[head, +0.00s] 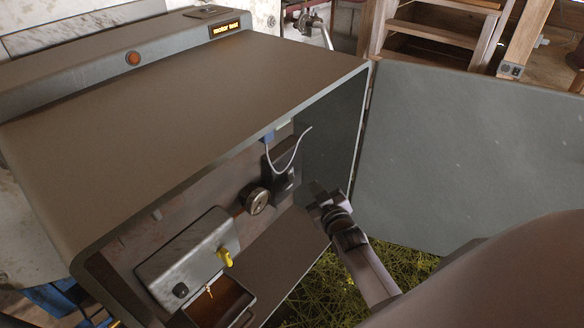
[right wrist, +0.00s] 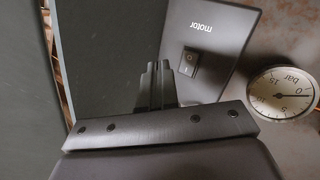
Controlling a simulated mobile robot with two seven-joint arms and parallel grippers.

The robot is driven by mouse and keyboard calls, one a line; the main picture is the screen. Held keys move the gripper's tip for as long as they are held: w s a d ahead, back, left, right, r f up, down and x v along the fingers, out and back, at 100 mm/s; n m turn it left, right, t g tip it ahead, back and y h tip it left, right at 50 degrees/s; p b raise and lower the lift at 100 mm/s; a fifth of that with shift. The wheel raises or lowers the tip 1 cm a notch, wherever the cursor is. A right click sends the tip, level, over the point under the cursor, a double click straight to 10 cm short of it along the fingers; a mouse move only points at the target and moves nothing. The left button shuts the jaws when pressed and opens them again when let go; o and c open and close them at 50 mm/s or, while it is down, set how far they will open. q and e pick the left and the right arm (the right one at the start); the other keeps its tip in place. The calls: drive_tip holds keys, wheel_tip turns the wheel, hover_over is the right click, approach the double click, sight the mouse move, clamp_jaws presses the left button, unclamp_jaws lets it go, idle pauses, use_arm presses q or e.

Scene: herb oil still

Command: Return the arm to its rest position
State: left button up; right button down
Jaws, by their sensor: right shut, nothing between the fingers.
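My right gripper (head: 316,192) is at the open front of the grey cabinet (head: 200,110), close to the dark motor switch box (head: 285,166). Its arm comes in from the lower right. In the right wrist view the gripper's fingers (right wrist: 156,82) are together and empty, pointing toward the panel marked "motor" (right wrist: 225,25). A black rocker switch (right wrist: 189,62) on that panel lies just right of the fingertips. I cannot tell whether the fingers touch the panel. My left gripper is not in view.
The open cabinet door (head: 465,155) stands right of my right arm. A pressure gauge (head: 256,199), a yellow valve handle (head: 224,257) and a brown open tray (head: 218,303) are inside, to the left. A lit display (head: 227,29) reads "motor test". Wooden steps (head: 440,35) stand behind.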

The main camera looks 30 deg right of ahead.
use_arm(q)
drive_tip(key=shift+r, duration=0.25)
use_arm(e)
drive_tip(key=shift+s+d, duration=0.15)
drive_tip(key=shift+s, duration=0.3)
